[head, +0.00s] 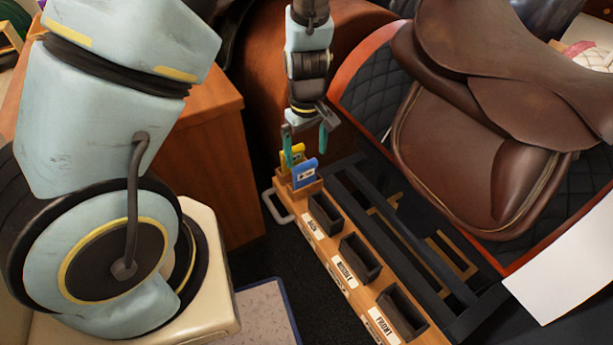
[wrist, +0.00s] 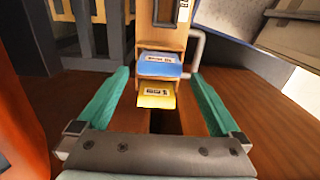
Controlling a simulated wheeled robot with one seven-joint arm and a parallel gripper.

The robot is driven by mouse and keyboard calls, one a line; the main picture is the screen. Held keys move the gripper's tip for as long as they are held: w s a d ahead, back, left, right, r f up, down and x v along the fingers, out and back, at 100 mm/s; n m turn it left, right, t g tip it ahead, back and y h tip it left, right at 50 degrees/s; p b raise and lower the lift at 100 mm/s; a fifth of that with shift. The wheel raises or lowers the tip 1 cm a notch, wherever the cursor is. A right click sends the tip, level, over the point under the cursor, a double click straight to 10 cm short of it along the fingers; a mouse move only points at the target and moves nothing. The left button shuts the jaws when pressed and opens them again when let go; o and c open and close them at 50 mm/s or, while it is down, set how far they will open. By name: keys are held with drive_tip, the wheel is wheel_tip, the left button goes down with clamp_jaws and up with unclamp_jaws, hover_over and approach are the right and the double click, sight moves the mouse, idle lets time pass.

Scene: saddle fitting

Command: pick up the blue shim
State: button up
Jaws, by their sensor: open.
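The blue shim (head: 305,173) stands upright in a wooden holder at the far end of a wooden rack, beside the yellow shim (head: 292,157). In the wrist view the blue shim (wrist: 159,64) lies just beyond the yellow shim (wrist: 156,96), both with white labels. My gripper (head: 305,146) is open and empty, with green fingers above and around the holder's end. In the wrist view my gripper (wrist: 161,82) has one finger on each side of the shims, with clear gaps. It touches neither shim that I can see. The lower parts of the shims are hidden in the holder.
The rack has several dark open bins (head: 360,257) with white labels and a metal handle (head: 275,208) at its end. A brown saddle (head: 480,130) on a quilted pad stands to the right. A wooden cabinet (head: 210,160) stands to the left.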

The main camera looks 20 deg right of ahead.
sight(305, 163)
drive_tip(key=shift+w+f+b, duration=0.15)
drive_tip(key=shift+f+b, duration=0.05)
drive_tip(key=shift+f, duration=1.55)
drive_tip(key=shift+w+f+b, duration=0.15)
drive_tip(key=shift+f+b, duration=0.05)
drive_tip(key=shift+f, duration=1.55)
drive_tip(key=shift+c, duration=0.2)
drive_tip(key=c, duration=1.1)
